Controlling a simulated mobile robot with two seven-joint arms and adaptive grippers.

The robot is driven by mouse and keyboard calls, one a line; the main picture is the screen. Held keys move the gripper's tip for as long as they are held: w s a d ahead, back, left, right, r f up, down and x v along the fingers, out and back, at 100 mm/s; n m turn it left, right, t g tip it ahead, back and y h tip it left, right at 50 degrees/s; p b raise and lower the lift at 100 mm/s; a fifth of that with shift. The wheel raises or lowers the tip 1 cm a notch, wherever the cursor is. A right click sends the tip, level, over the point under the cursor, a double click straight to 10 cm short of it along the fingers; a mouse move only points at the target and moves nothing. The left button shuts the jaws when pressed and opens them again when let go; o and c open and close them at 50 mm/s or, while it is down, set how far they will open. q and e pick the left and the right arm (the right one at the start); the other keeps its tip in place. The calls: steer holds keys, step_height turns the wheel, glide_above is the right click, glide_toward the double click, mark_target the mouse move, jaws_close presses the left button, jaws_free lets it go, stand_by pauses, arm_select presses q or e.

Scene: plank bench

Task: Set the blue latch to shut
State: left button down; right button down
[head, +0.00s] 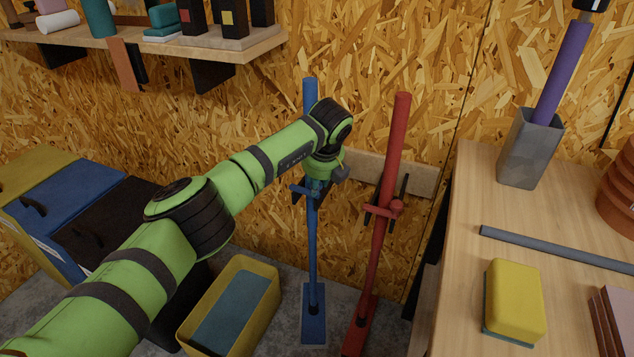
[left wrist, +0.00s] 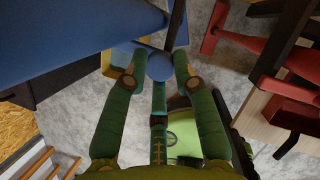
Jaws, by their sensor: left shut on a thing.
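The blue latch (head: 299,190) is a short blue crosspiece partway up a tall blue pole (head: 311,258) that leans upright against the chipboard wall. My left gripper (head: 317,186) is at this crosspiece, partly hidden by its own wrist. In the left wrist view, the fingers of my left gripper (left wrist: 159,72) are closed on either side of a round blue knob (left wrist: 160,66), with the blue pole (left wrist: 75,35) at upper left. I cannot tell whether the latch is set open or shut. My right gripper is not in view.
A red pole (head: 378,240) with a similar red crosspiece stands close to the right. A yellow bin (head: 272,293) is on the floor to the left. A wooden bench (head: 455,245) with a yellow sponge (head: 515,300) fills the right side. A shelf (head: 260,47) hangs upper left.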

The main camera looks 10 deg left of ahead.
arm_select(q)
steer(key=shift+w+a+r, duration=0.15)
steer(key=shift+a+r, duration=0.05)
steer(key=c, duration=1)
jaws_free()
steer(key=shift+f, duration=0.1)
steer(key=v, duration=1.2)
steer(key=shift+d, duration=0.1)
